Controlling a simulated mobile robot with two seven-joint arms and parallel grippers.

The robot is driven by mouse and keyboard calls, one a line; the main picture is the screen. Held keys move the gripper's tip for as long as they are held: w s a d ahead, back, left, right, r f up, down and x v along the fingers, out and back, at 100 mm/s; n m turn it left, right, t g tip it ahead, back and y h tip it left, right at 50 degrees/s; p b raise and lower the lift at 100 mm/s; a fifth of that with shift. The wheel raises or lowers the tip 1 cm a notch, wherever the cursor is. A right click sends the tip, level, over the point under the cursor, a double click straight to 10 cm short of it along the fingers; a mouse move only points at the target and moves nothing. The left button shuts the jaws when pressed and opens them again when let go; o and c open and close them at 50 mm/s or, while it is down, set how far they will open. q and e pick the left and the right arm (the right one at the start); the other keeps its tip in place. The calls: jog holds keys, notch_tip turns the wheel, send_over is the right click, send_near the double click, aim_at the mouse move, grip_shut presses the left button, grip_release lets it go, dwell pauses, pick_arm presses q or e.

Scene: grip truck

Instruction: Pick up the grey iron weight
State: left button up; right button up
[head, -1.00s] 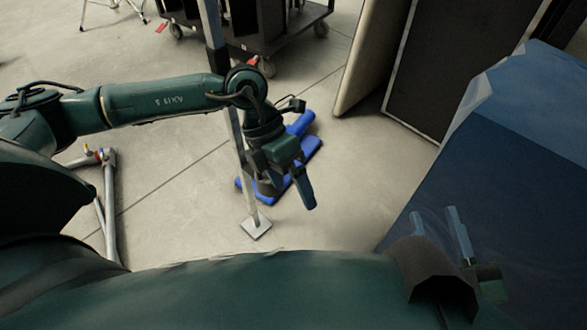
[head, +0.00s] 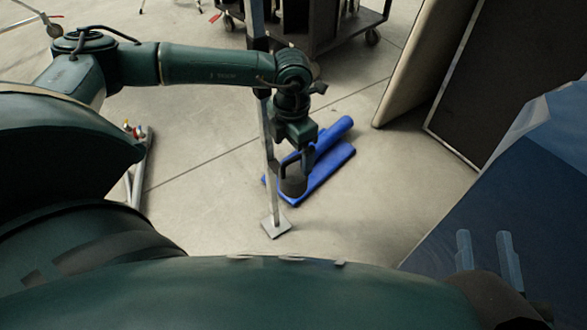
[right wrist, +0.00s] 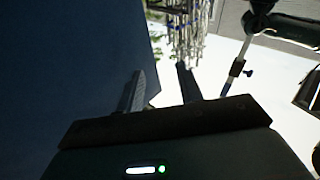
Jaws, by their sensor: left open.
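The grey iron weight (head: 293,187) shows in the head view as a dark, rounded body with a handle on top. It stands at the near left part of the blue padded thing (head: 328,170) on the floor. My left gripper (head: 304,160) is open, pointing down right at the weight's handle; its fingers partly cover the handle, and I cannot tell if they touch it. My right gripper (head: 487,255) is at the lower right, over the dark blue surface, with its fingers apart and empty. The same right gripper (right wrist: 162,88) shows open in the right wrist view.
A thin metal post (head: 268,160) with a square foot (head: 276,226) stands just left of the weight. A black wheeled cart (head: 325,25) is behind. Leaning panels (head: 425,65) and a large blue surface (head: 530,190) lie to the right.

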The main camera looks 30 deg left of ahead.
aim_at(294, 157)
pick_arm(q)
jog(key=shift+d+f, duration=0.1)
jog(key=shift+f, duration=0.4)
notch_tip(294, 157, down, 4)
jog(key=shift+d+r+b, duration=0.15)
jog(key=shift+b, duration=1.05)
jog(key=shift+f, duration=0.2)
jog(key=c, duration=1.9)
jog(key=shift+r, duration=0.2)
grip_shut()
pick_arm(e)
jog(key=shift+a, duration=0.15)
